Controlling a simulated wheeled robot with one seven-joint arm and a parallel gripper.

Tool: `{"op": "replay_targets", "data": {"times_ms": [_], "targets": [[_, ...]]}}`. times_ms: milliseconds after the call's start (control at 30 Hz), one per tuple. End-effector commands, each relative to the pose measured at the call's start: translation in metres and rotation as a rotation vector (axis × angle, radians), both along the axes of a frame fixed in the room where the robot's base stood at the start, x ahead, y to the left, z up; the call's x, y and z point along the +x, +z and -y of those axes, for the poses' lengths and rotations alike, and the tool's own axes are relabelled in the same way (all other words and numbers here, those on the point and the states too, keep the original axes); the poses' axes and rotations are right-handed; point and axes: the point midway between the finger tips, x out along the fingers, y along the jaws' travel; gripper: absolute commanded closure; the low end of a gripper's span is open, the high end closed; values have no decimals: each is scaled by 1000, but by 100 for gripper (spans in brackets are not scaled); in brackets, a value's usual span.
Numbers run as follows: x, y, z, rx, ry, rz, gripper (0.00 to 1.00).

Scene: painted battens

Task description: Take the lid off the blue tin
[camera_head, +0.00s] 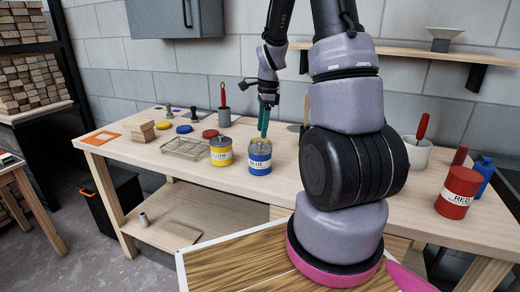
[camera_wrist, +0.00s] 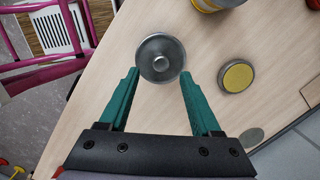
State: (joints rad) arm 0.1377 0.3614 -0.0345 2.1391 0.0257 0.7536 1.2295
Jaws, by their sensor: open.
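The blue tin (camera_head: 260,164) stands upright on the workbench, with a blue band and a white label. Its grey round lid (camera_head: 260,149) is on top. In the wrist view the lid (camera_wrist: 162,60) shows from above with a small knob at its middle. My gripper (camera_head: 264,130) is above the tin, pointing down. Its green fingers (camera_wrist: 160,73) are spread, with the tips near the left and right sides of the lid in the wrist view. Nothing is held. Whether the tips touch the lid I cannot tell.
A yellow tin (camera_head: 221,153) stands close left of the blue tin, beside a wire rack (camera_head: 185,149). A red tin (camera_head: 457,195) and a white pot (camera_head: 412,155) stand at the right. A round yellow-topped piece (camera_wrist: 237,76) lies near one finger. The bench front is clear.

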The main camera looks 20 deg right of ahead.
Motion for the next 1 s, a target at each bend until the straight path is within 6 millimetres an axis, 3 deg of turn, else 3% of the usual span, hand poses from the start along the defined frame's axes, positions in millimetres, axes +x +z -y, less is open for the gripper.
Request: {"op": "replay_targets", "data": {"times_ms": [267, 567, 733, 1000], "targets": [[2, -40, -5, 1, -1, -3, 35], [3, -44, -6, 0, 1, 1, 35], [3, -44, -6, 0, 1, 1, 100], [3, -44, -6, 0, 1, 1, 100]]}}
